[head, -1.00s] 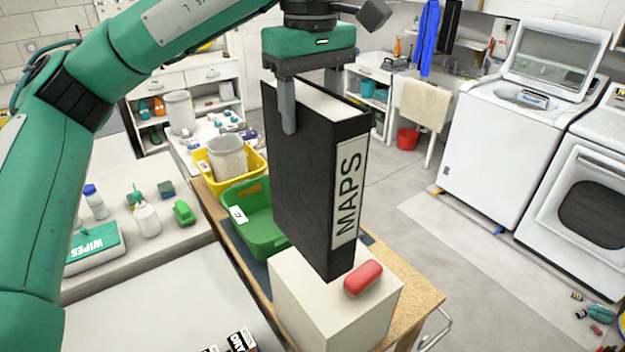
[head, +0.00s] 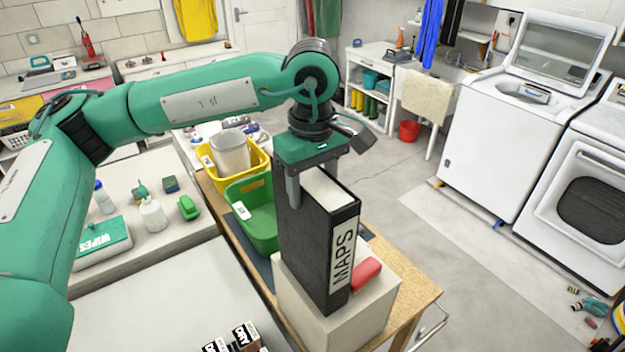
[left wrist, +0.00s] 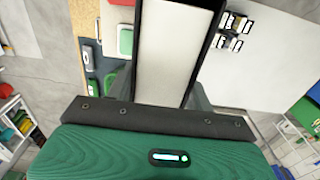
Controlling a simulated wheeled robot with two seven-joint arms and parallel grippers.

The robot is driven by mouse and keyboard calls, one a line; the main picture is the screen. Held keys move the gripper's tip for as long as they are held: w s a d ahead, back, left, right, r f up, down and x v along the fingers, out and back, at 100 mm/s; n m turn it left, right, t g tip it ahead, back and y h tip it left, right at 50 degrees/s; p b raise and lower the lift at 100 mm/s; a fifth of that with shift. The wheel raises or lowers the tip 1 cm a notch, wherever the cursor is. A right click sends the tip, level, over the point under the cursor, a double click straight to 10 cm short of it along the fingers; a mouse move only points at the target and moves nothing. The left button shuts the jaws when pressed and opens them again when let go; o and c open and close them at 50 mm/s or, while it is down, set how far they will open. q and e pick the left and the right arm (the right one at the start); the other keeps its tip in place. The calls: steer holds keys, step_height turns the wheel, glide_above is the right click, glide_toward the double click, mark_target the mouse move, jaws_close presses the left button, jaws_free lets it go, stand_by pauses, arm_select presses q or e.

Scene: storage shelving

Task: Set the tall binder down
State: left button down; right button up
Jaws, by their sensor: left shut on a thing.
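The tall black binder (head: 310,245), with a white MAPS label on its spine, stands upright at the white block (head: 340,322) on the wooden table. Its lower end is at the block's top; I cannot tell for certain whether it bears on it. My left gripper (head: 312,182) is shut on the binder's upper part, a finger showing on its near face. In the left wrist view the binder's pale page edge (left wrist: 172,50) runs between the fingers. A red rounded object (head: 367,273) lies on the block just right of the binder, partly hidden by it. My right gripper is not seen.
A green bin (head: 250,222) and a yellow bin (head: 259,160) stand behind the binder on the wooden table (head: 408,283). A counter at left holds a wipes box (head: 103,243) and bottles. Open floor lies to the right, before the washer (head: 500,140).

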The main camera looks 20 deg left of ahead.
arm_select(q)
steer(key=shift+d, duration=0.1)
steer(key=shift+f+b, duration=0.2)
steer(key=shift+b, duration=0.1)
steer(key=c, duration=0.6)
jaws_free()
steer(key=shift+r, duration=0.1)
